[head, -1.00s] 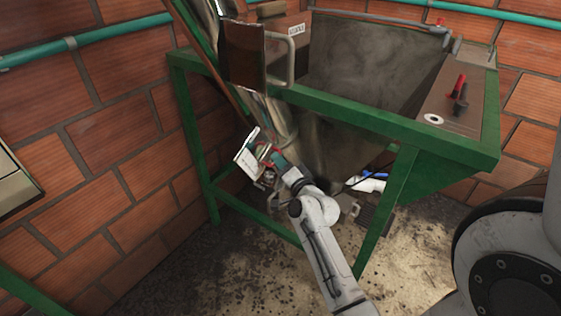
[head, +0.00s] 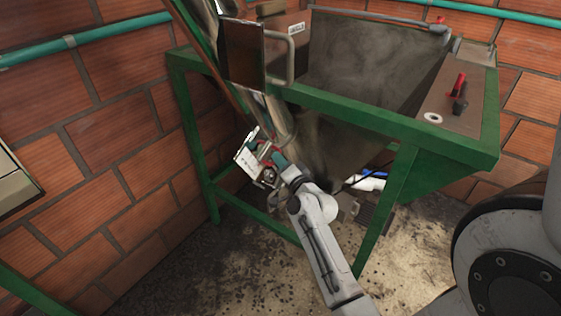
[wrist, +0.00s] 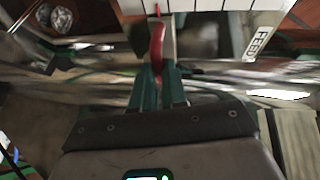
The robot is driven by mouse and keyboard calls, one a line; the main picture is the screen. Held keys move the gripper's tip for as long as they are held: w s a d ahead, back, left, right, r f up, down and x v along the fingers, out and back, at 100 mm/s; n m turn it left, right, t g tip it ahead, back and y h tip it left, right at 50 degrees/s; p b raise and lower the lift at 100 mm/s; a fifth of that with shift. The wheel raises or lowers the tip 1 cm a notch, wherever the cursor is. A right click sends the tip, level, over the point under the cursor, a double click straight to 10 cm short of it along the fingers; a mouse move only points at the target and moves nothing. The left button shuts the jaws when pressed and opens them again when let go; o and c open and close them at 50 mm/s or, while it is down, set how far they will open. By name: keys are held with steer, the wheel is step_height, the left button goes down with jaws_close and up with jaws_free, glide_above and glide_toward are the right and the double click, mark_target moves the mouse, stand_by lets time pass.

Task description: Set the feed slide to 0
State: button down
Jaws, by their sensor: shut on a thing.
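The feed slide's red handle (wrist: 157,45) stands upright in the wrist view. My gripper (wrist: 158,82), with teal fingers, is shut on the lower part of this handle. A white scale plate (wrist: 205,6) with dark tick marks lies just beyond the handle, cut off by the top edge, and no numbers are readable. A white FEED label (wrist: 262,40) is to the right. In the head view, my gripper (head: 272,160) is at the small white plate (head: 247,153) beside the metal chute. The slide's exact setting cannot be read.
A green frame (head: 330,112) carries a large grey hopper (head: 375,60) above and right of my arm. A metal box with a handle (head: 243,52) hangs above the gripper. Brick wall (head: 110,150) stands to the left. Open floor (head: 240,270) lies below.

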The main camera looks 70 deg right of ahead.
stand_by(0.3)
steer(key=f+b, duration=0.1)
steer(key=b, duration=0.1)
steer(key=d+f+b, duration=0.1)
steer(key=b, duration=0.1)
steer(key=shift+s+d+f, duration=0.1)
steer(key=shift+s+f, duration=0.1)
steer(key=shift+f, duration=0.15)
steer(key=c, duration=1.2)
jaws_free()
steer(key=shift+d, duration=0.1)
steer(key=shift+o, duration=0.2)
steer(key=b+v, duration=0.1)
steer(key=v, duration=1)
steer(key=shift+d, duration=0.1)
